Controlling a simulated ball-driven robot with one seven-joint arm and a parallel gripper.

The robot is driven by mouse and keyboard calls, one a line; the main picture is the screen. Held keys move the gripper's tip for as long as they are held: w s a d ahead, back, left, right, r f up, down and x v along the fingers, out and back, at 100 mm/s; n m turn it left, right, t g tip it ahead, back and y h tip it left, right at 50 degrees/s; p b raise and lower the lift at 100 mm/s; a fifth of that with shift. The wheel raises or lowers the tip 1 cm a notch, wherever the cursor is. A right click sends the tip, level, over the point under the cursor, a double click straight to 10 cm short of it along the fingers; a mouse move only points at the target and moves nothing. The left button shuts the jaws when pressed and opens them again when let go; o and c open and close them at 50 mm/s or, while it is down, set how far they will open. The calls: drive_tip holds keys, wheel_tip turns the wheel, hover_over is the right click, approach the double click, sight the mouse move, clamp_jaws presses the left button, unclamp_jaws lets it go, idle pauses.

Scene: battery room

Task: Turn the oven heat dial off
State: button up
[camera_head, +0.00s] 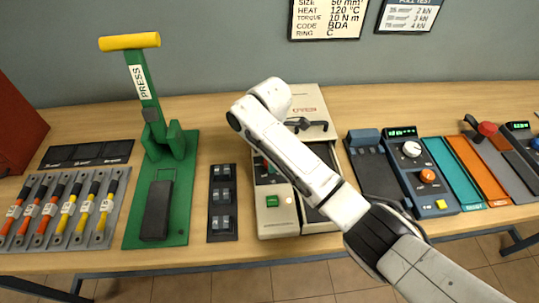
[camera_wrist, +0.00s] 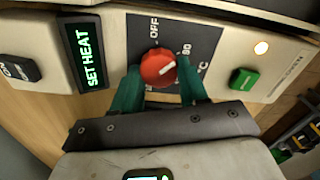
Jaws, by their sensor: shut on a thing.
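The red heat dial (camera_wrist: 158,67) sits on a dark panel (camera_wrist: 190,33) of the oven front, with OFF printed above it and 90 and °C to its right. The dial's white mark slants toward the right, on the 90 side, not at OFF. My gripper (camera_wrist: 158,82) has its teal fingers on both sides of the dial, shut on it. A display (camera_wrist: 87,55) left of the dial reads SET HEAT in green. In the head view the oven (camera_head: 277,222) stands mid-table, and my arm hides the dial and most of the gripper.
A green button (camera_wrist: 243,80) and a lit round lamp (camera_wrist: 261,48) are right of the dial; a black ON switch (camera_wrist: 19,69) is at left. A green press (camera_head: 160,140) and black rack (camera_head: 222,202) stand left of the oven, a dial unit (camera_head: 425,175) right.

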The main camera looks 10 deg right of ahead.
drive_tip(key=n, duration=0.5)
drive_tip(key=shift+r+n+p, duration=0.1)
drive_tip(key=shift+n+p, duration=0.2)
drive_tip(key=shift+p, duration=0.05)
drive_tip(key=n, duration=0.5)
drive_tip(key=shift+s+d+n, duration=0.1)
drive_tip(key=shift+n, duration=0.2)
drive_tip(key=o, duration=1.1)
drive_tip(key=shift+c, duration=0.2)
wheel_tip(320, 180, up, 11)
drive_tip(key=shift+s+f, duration=0.1)
drive_tip(key=shift+f, duration=0.1)
